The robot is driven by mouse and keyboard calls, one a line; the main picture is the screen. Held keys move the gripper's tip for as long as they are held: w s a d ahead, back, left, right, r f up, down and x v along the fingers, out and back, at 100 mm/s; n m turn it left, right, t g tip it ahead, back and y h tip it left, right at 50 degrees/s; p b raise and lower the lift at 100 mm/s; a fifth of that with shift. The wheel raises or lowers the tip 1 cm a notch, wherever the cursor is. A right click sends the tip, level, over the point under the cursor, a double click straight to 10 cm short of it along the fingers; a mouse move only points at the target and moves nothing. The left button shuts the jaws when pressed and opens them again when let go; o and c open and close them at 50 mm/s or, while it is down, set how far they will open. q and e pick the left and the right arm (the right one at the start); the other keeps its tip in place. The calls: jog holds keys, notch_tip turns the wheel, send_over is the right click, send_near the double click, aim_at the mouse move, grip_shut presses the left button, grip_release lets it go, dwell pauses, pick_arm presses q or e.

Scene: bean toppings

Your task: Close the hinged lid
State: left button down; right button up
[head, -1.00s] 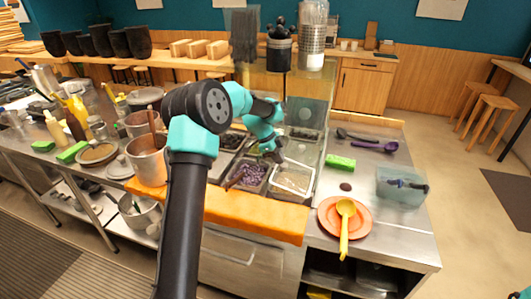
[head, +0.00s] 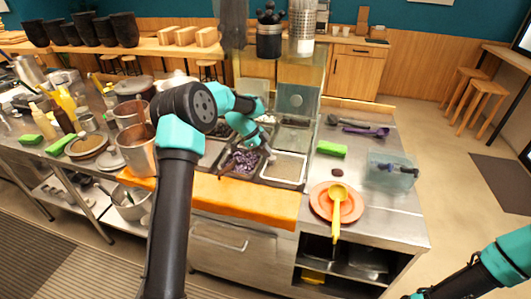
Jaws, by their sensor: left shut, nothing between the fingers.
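The topping station holds metal bins set in a counter with an orange front board (head: 240,205). A see-through hinged lid (head: 312,104) stands raised at the back right of the bins, with a round pale spot on its face. My left gripper (head: 269,154) is shut and empty, over the bins, between the purple-bean bin (head: 243,161) and the light-coloured bin (head: 284,168). It is in front of and below the raised lid, apart from it. My right arm enters at the lower right; its fingers are outside the frame.
An orange plate (head: 322,206) with a yellow ladle (head: 336,212) sits right of the bins. A green sponge (head: 331,149), purple spoon (head: 368,132) and clear tub (head: 392,169) are nearby. Metal pots (head: 140,150) stand left. Utensil holders stand behind.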

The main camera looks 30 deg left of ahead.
pick_arm(q)
jog(key=shift+r, duration=0.1)
notch_tip(320, 180, up, 4)
jog(key=shift+a+f, duration=0.1)
jog(key=a+v, duration=0.1)
jog(key=v, duration=0.9)
jog(key=shift+f, duration=0.35)
jog(key=shift+s+d, duration=0.1)
